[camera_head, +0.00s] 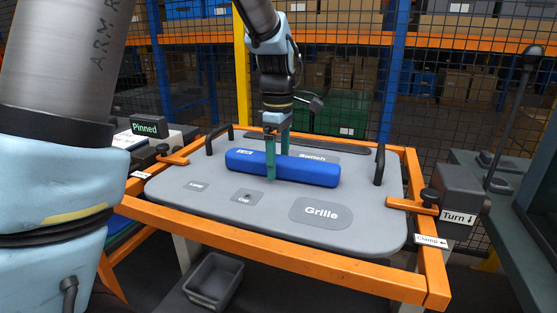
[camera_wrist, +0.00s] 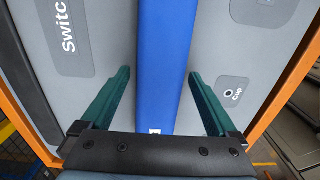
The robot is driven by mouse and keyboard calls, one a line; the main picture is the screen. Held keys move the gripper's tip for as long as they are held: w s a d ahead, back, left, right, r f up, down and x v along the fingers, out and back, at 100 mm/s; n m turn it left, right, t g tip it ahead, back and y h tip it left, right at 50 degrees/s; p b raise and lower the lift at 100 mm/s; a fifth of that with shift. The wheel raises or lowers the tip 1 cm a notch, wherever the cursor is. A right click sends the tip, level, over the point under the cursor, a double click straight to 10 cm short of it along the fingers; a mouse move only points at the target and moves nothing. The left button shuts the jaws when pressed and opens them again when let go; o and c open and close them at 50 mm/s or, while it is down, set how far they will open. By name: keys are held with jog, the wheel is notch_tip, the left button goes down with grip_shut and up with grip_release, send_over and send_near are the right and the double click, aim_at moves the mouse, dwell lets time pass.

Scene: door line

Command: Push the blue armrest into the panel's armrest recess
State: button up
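The blue armrest (camera_head: 310,171) is a long rounded bar lying across the middle of the grey door panel (camera_head: 210,207), with a small white label near its left end. In the wrist view the armrest (camera_wrist: 165,60) runs between my fingers. My gripper (camera_head: 277,158) points down with one teal finger on the near side of the bar and one on the far side. The armrest recess is not visible; I cannot tell how deep the bar sits.
An orange frame (camera_head: 270,248) surrounds the panel. Black handles (camera_head: 379,164) stand at its back corners. Orange clamps (camera_head: 410,205) hold its sides. The "Grille" (camera_head: 321,212), "Cup" (camera_head: 246,196) and "Switch" patches lie around the bar. A grey bin (camera_head: 213,281) sits below the front edge.

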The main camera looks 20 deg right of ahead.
jog(key=shift+o, duration=0.2)
notch_tip(320, 180, up, 11)
jog(key=shift+b, duration=0.3)
dwell(0.3)
